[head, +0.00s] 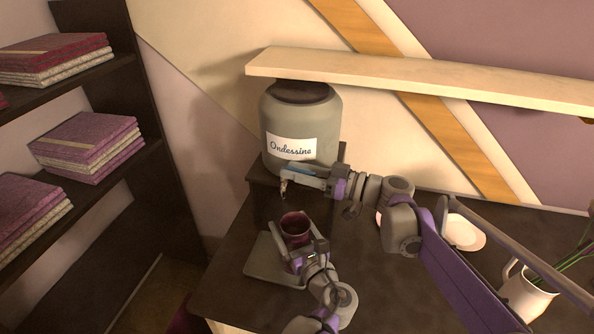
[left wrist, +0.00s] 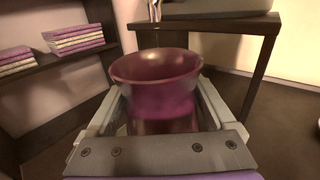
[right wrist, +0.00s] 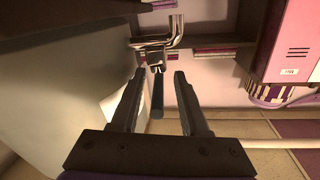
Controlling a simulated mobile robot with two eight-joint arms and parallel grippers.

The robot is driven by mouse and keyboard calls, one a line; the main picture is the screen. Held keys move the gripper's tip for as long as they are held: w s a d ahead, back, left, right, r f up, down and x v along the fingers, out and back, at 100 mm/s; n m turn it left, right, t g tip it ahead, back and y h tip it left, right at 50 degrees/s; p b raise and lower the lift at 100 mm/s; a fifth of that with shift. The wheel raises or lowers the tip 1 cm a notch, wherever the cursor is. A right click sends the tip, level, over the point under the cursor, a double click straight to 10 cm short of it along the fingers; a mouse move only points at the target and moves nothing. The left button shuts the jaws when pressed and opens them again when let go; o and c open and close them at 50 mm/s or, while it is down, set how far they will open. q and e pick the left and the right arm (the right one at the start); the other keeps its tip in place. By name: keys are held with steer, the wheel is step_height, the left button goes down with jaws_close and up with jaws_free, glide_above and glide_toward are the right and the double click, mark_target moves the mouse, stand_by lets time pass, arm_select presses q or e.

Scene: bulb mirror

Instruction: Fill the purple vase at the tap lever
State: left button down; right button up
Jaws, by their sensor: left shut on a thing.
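The purple vase (head: 295,224) stands upright below the tap (head: 284,188) of the grey "Ondessine" container (head: 334,120). My left gripper (head: 300,252) is shut on the vase. The vase (left wrist: 155,95) fills the middle of the left wrist view, between the two fingers, its mouth open upward. My right gripper (head: 294,176) is at the tap. In the right wrist view, its fingers (right wrist: 158,85) are apart with the dark tap lever (right wrist: 157,97) between them, and gaps show on both sides. The inside bottom of the vase is hidden.
A grey tray (head: 262,262) lies on the dark table under the vase. A pale shelf (head: 420,78) runs just above the container. A pink-rimmed plate (head: 464,234) and a white pitcher with stems (head: 526,296) stand at right. Shelves with purple stacks (head: 88,142) stand at left.

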steer(key=shift+s+d, duration=0.15)
steer(key=shift+d, duration=0.4)
steer(key=v, duration=1.1)
steer(key=shift+a, duration=0.1)
steer(key=w+a+n, duration=0.1)
steer(key=a, duration=0.2)
steer(key=w+a+n, duration=0.2)
steer(key=a, duration=0.2)
steer(key=w+a+n, duration=0.1)
steer(key=w+a, duration=0.1)
steer(key=a, duration=0.2)
steer(key=shift+w+n, duration=0.2)
steer(key=shift+n, duration=0.2)
steer(key=shift+r, duration=0.1)
jaws_close()
